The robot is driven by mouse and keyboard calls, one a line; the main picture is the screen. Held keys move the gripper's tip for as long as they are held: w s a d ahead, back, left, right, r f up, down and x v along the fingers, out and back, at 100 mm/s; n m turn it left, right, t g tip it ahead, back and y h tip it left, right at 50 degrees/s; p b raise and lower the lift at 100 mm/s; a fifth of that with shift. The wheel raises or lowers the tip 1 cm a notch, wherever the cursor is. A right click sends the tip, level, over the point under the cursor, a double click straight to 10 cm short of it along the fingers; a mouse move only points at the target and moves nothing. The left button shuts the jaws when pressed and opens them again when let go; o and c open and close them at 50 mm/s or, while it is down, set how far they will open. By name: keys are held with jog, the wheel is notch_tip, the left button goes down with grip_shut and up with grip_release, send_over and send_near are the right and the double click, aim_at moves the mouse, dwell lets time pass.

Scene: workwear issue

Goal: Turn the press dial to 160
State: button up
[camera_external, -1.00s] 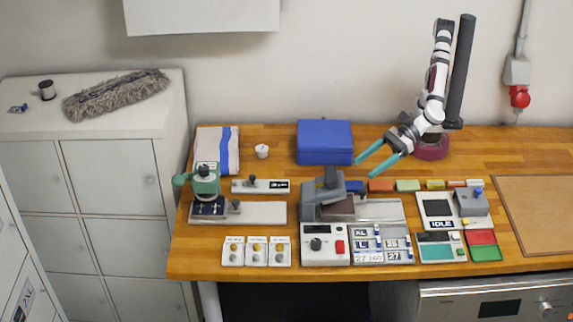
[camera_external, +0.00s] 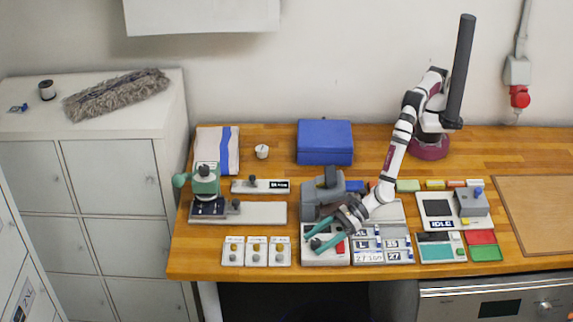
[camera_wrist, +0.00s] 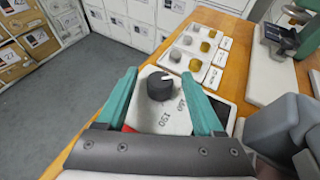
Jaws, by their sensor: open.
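The press dial (camera_wrist: 160,86) is a dark round knob on a pale control box (camera_external: 325,259) in front of the grey press (camera_external: 322,193). A white mark on the knob points toward the right in the wrist view. In the external view my gripper (camera_external: 311,243) is low over the control box. Whether the fingers reach knob height is unclear.
A red button (camera_external: 340,247) is beside the dial, partly behind my gripper. Small plates with knobs (camera_external: 256,252) are left of the box. Number and size tiles (camera_external: 394,243) lie to its right. The table's front edge is close.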

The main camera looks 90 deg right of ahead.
jog(key=shift+w+a+f, duration=0.2)
jog(key=shift+w, duration=0.25)
jog(key=shift+c, duration=0.2)
grip_shut()
